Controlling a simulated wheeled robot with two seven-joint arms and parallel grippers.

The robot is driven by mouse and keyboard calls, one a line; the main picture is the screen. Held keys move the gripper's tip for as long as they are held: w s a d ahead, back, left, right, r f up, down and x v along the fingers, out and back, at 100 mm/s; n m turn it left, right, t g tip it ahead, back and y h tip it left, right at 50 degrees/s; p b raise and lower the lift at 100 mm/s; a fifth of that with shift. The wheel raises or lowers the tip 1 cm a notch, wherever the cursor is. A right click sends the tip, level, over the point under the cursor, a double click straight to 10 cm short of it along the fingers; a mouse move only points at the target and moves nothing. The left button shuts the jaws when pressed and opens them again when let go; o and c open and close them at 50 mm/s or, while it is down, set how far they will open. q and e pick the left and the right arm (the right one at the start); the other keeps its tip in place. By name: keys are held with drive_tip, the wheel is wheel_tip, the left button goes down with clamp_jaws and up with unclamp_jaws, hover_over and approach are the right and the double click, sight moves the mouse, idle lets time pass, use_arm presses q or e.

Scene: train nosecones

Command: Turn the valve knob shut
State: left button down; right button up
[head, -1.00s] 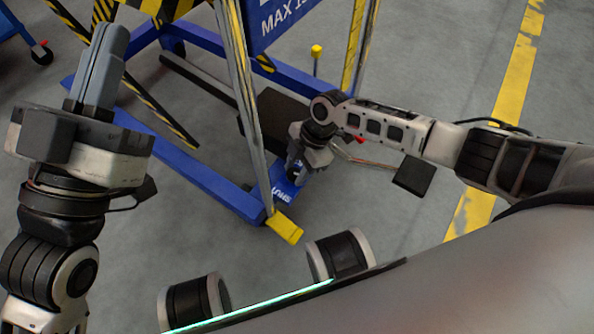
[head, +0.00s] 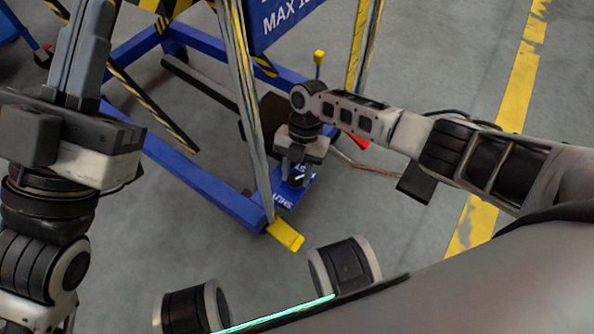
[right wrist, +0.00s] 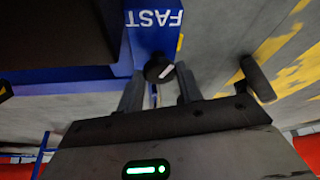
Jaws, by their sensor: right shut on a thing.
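The valve knob (head: 297,179) is small and dark with a white mark. My right gripper (head: 293,172) points down at the plate and is shut on the knob. In the right wrist view the knob (right wrist: 159,70) shows between the two fingers (right wrist: 160,93), in front of a blue face (right wrist: 152,30) lettered "FAST". The fingers partly hide the knob in the head view. My left gripper (head: 84,45) is raised at the left, empty, its fingers together.
A blue wheeled frame (head: 190,184) with yellow-black striped bars (head: 238,95) stands around the plate. A yellow-tipped post (head: 319,58) rises behind my right wrist. A yellow floor line (head: 515,90) runs at the right. The grey floor between is clear.

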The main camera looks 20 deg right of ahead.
idle(0.3)
drive_tip(key=o, duration=1)
drive_tip(key=shift+w+r, duration=0.1)
drive_tip(key=shift+r, duration=0.1)
use_arm(q)
wheel_tip(320, 180, down, 10)
drive_tip(key=n+g+y+p, duration=0.3)
drive_tip(key=n+y+p, duration=0.3)
drive_tip(key=n, duration=0.4)
drive_tip(key=shift+d+n+g+y, duration=0.2)
drive_tip(key=shift+n+g+y, duration=0.15)
drive_tip(key=shift+y, duration=0.35)
use_arm(e)
drive_tip(key=v, duration=1.5)
drive_tip(key=shift+w+r, duration=0.1)
drive_tip(key=shift+r, duration=0.15)
